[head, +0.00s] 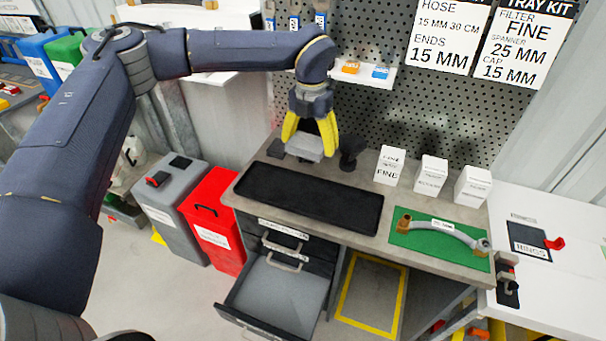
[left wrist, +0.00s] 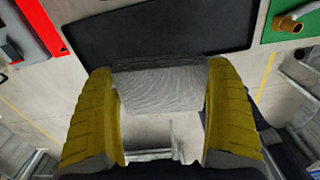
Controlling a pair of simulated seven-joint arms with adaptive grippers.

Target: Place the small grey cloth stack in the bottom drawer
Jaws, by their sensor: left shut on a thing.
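The small grey cloth stack (head: 305,146) is held between the yellow fingers of my left gripper (head: 311,134), above the back of the workbench. In the left wrist view the cloth stack (left wrist: 160,88) fills the gap between both fingers of the left gripper (left wrist: 160,100). The bottom drawer (head: 284,292) is pulled open below the bench front, and its grey floor looks empty. The left gripper is above and behind the drawer, with the black tray between them in the head view. My right gripper is not in view.
The black tray (head: 255,189) lies empty on the bench. Several white boxes (head: 391,164) stand at the back right. A green mat (head: 422,241) holds a hose. Red (head: 216,222) and grey bins stand left of the drawers. The perforated wall (head: 400,100) rises behind.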

